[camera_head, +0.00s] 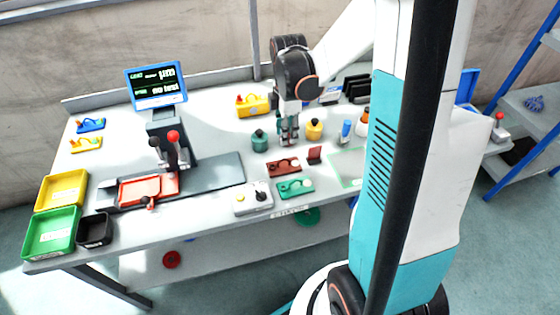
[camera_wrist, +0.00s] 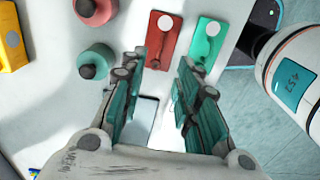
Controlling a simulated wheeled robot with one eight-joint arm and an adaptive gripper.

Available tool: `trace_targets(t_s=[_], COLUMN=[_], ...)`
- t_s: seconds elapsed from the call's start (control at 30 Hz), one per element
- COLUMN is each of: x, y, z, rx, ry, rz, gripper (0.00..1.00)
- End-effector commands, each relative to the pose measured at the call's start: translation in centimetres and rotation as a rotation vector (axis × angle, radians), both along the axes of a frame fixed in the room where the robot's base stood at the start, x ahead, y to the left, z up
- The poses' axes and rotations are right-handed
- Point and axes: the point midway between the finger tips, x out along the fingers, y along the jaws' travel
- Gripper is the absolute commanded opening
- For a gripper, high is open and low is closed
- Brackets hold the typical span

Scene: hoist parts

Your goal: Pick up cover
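I cannot tell for sure which part is the cover. A red plate (camera_head: 283,166) and a green plate (camera_head: 295,188) lie flat on the table. In the wrist view the red plate (camera_wrist: 165,32) and the green plate (camera_wrist: 208,40) lie beyond the fingertips, each with a pale disc and a dark slender part. My gripper (camera_head: 288,138) points down above the table behind the plates. In the wrist view its teal-padded fingers (camera_wrist: 160,75) are apart, with nothing held. A pale, dark-edged flat thing (camera_wrist: 148,108) shows between the fingers, partly hidden.
A teal knobbed pot (camera_head: 260,141) and a yellow pot (camera_head: 314,130) flank my gripper. A monitor (camera_head: 157,84) and yellow and green bins (camera_head: 52,232) are at left.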

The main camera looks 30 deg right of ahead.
Motion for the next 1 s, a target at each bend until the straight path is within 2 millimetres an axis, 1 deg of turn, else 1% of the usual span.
trace_targets(t_s=[0.03, 0.1, 0.2, 0.3, 0.4, 0.63, 0.83, 0.9, 1.0], x=[0.1, 0.0, 0.0, 0.0, 0.0, 0.0, 0.0, 0.0, 0.0], y=[0.0, 0.0, 0.1, 0.1, 0.1, 0.3, 0.9, 0.8, 0.8], z=[-1.2, -2.7, -4.6, -6.1, -6.9, -8.0, -10.9, -11.8, -12.5], rx=[0.0, 0.0, 0.0, 0.0, 0.0, 0.0, 0.0, 0.0, 0.0], ry=[0.0, 0.0, -0.001, -0.001, -0.001, -0.001, -0.001, -0.001, -0.001], rz=[0.0, 0.0, -0.001, -0.001, -0.001, -0.001, -0.001, -0.002, -0.002], gripper=[0.3, 0.3, 0.3, 0.3, 0.3, 0.3, 0.3, 0.3, 0.3])
